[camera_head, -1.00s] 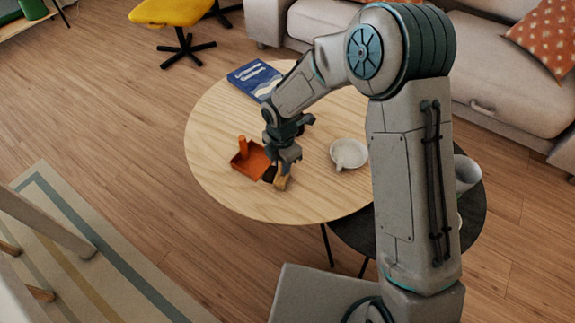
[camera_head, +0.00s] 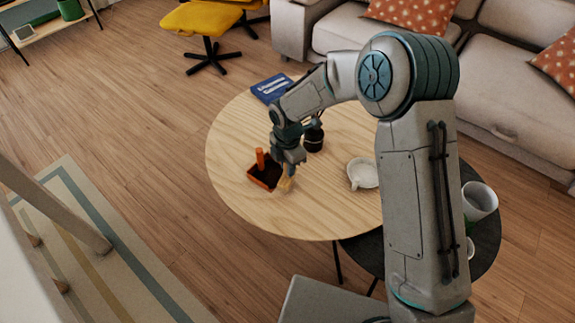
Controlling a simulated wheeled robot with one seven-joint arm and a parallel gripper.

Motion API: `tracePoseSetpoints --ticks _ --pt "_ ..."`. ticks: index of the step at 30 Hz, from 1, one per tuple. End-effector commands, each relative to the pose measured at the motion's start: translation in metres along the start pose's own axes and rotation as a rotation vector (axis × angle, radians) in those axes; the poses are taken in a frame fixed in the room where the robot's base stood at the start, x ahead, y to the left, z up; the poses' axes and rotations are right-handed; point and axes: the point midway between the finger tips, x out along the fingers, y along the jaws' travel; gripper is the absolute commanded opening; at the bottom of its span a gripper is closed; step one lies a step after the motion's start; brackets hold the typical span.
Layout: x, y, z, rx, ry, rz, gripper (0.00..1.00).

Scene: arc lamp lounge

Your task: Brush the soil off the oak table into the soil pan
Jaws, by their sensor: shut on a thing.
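The round oak table (camera_head: 318,218) stands in the middle of the view. The orange soil pan (camera_head: 252,176) with an upright orange handle lies on its left part. Dark soil shows inside the pan. My gripper (camera_head: 290,165) is above the table at the pan's right side, shut on a tan brush (camera_head: 287,184). The brush is low, at the pan's right edge; I cannot tell whether it touches the table. I see no loose soil on the open tabletop, but the gripper and brush hide some of the wood.
A black pot (camera_head: 313,139) stands just behind my gripper. A white cup or dish (camera_head: 362,174) is to the right, and a blue book (camera_head: 271,89) lies at the back. A dark side table (camera_head: 487,240) with a white pot (camera_head: 479,201) stands right. The table's front is clear.

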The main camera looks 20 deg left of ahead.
Motion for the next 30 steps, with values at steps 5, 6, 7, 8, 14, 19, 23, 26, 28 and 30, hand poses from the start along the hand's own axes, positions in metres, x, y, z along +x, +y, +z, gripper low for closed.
tracePoseSetpoints --ticks 5,6,7,8,14,19,23,26,28,30 --pt "-0.016 -0.002 0.0 0.0 0.0 0.0 0.0" --pt "-0.018 -0.003 0.0 0.0 0.0 0.0 0.0" --pt "-0.02 -0.003 0.001 0.0 0.0 0.0 0.0" --pt "-0.022 -0.004 0.001 0.0 0.0 0.0 0.0" --pt "-0.033 -0.005 0.001 0.0 0.0 0.0 0.0" --pt "-0.036 -0.006 0.002 0.001 0.0 0.0 0.0" --pt "-0.037 -0.006 0.001 0.0 0.0 0.0 0.0" --pt "-0.037 -0.006 0.001 0.0 0.0 0.0 0.0" --pt "-0.037 -0.006 0.001 0.0 0.0 0.0 0.0" --pt "-0.037 -0.006 0.001 0.0 0.0 0.0 0.0"
